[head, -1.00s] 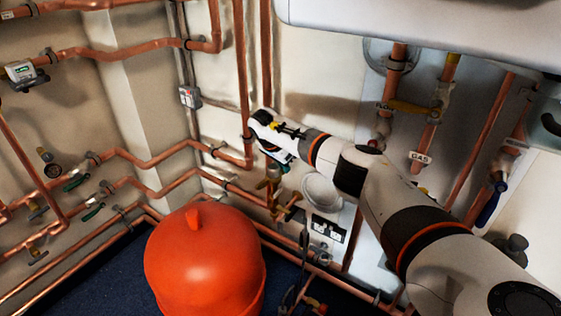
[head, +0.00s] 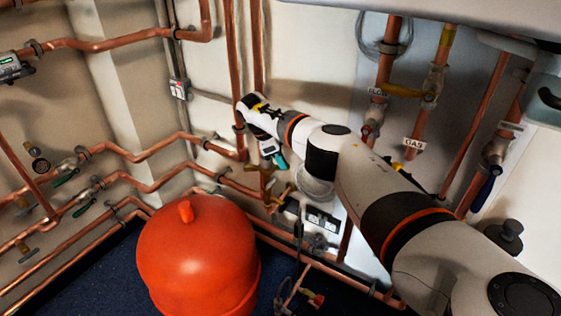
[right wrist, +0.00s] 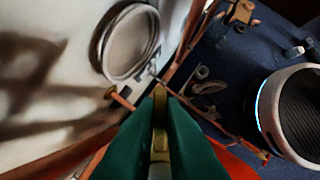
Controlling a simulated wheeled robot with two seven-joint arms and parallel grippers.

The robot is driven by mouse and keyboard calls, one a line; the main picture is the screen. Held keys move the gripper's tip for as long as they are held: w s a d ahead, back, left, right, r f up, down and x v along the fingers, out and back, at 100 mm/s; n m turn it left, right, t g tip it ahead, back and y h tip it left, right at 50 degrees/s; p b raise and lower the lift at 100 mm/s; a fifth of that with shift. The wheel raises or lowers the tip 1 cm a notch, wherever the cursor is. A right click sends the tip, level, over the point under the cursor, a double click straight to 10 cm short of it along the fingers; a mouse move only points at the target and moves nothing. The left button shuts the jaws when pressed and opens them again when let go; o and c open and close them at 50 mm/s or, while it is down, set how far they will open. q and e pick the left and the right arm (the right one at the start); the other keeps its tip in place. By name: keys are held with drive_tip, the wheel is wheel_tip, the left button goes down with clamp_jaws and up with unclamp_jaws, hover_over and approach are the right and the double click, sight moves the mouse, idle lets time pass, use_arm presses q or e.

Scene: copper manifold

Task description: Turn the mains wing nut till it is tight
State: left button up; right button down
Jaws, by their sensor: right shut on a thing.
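My right gripper (head: 281,161) is at the copper pipes by the back wall, above and behind the red tank. Its green fingers (right wrist: 160,100) fill the lower middle of the right wrist view. They are shut on a narrow brass piece (right wrist: 159,107), which appears to be the mains wing nut. Most of this piece is hidden between the fingers. In the head view the nut itself is too small and covered to make out; brass fittings (head: 268,184) show just below the gripper. How tight the nut is cannot be told. My left gripper is not in view.
A round red tank (head: 195,255) stands on the dark blue floor in front of the pipes. Copper pipes (head: 150,150) run along both walls. Gas pipework (head: 417,120) rises at the right, behind my arm.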

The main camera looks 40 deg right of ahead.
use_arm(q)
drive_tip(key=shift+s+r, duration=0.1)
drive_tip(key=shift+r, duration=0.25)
use_arm(e)
drive_tip(key=shift+a, duration=0.1)
drive_tip(key=c, duration=1.5)
unclamp_jaws()
drive_tip(key=shift+a+r, duration=0.1)
drive_tip(key=shift+r, duration=0.25)
drive_tip(key=v, duration=0.6)
drive_tip(key=shift+w+r, duration=0.1)
drive_tip(key=shift+a+r, duration=0.1)
drive_tip(key=shift+r, duration=0.15)
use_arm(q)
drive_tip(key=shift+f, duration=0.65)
